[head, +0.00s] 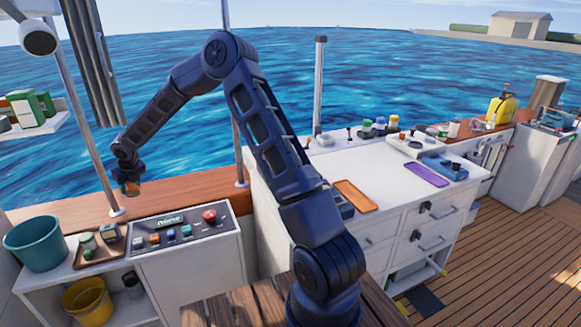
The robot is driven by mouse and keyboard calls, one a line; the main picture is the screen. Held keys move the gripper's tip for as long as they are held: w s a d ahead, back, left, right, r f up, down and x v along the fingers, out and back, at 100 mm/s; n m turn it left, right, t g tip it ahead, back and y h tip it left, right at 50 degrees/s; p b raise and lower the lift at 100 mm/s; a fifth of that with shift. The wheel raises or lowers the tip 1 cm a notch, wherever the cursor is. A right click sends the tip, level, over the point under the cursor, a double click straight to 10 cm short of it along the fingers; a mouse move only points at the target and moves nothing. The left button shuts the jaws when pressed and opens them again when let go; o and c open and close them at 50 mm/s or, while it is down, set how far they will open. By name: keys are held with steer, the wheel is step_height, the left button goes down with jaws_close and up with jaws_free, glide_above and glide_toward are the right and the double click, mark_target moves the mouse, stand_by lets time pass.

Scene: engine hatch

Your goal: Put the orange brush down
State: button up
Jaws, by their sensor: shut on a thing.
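My gripper (127,178) is at the left, above the wooden ledge along the boat's side, with the water behind it. It points down and is shut on a small orange thing (131,189), which I take to be the orange brush. Only a little of it shows below the fingers; its bristles and handle cannot be made out. It appears apart from the ledge, but the gap is hard to judge.
Below stand a control panel (183,236) with buttons, a brown tray (99,247) with small items, a teal bucket (35,245) and a yellow bucket (88,301). The white counter (322,165) holds an orange mat (355,196) and a purple mat (426,174). A post rises beside the tray.

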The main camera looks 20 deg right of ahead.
steer(key=w+d+r+m+h, duration=0.1)
steer(key=w+d+r+m, duration=0.15)
steer(key=d, duration=1.25)
steer(key=w+d+r+m+h, duration=0.1)
steer(key=w+d+m, duration=0.25)
steer(key=d, duration=1.25)
steer(key=w+d+r+m+h, duration=0.2)
steer(key=w+d, duration=0.2)
steer(key=d, duration=1.1)
steer(key=s+d+r+m+g+h, duration=0.1)
steer(key=s+d+r+m, duration=0.4)
steer(key=d, duration=1)
steer(key=s+d+r+m+g+h, duration=0.1)
steer(key=s+d+m, duration=0.35)
steer(key=d, duration=1.05)
steer(key=s+d+r+m+h, duration=0.1)
steer(key=s+d+r+m, duration=0.2)
steer(key=s+d, duration=0.8)
steer(key=shift+n+g, duration=0.25)
steer(key=shift+g, duration=0.05)
steer(key=a+x, duration=0.1)
steer(key=x, duration=0.5)
steer(key=w+a+x, duration=0.1)
steer(key=x, duration=0.6)
steer(key=w+a+f+x, duration=0.1)
steer(key=x, duration=0.6)
steer(key=shift+a, duration=0.2)
steer(key=shift+f, duration=0.1)
steer(key=o, duration=1.1)
